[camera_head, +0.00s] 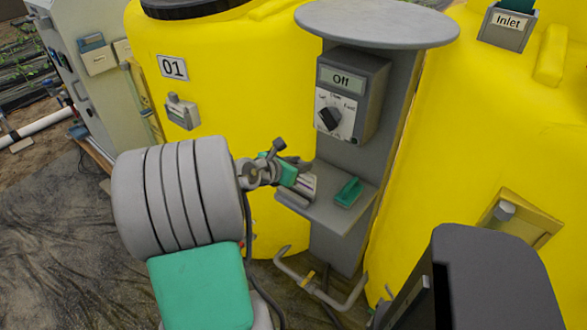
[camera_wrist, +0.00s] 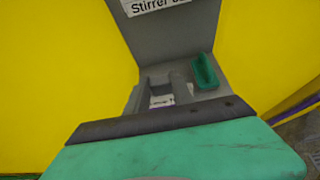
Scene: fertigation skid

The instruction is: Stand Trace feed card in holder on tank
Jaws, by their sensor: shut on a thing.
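My gripper (camera_head: 303,181) is at the left edge of the small grey shelf (camera_head: 338,217) on the post between the tanks. It is shut on a small pale card with purple marks (camera_head: 308,186). The card also shows partly between the grey fingers in the wrist view (camera_wrist: 162,101); its text is too small to read, and the fingers hide much of it. On the left yellow tank (camera_head: 235,85), below the 01 plate (camera_head: 173,67), is a small grey holder (camera_head: 183,112) with something pale in its front. I cannot tell whether the card touches the shelf.
A green block-like piece (camera_head: 348,192) lies on the shelf, right of my gripper. Above is a control box (camera_head: 350,95) reading Off, under a round grey top (camera_head: 378,22). An Inlet holder (camera_head: 507,27) is on the right tank. A bent pipe handle (camera_head: 320,293) is below the shelf.

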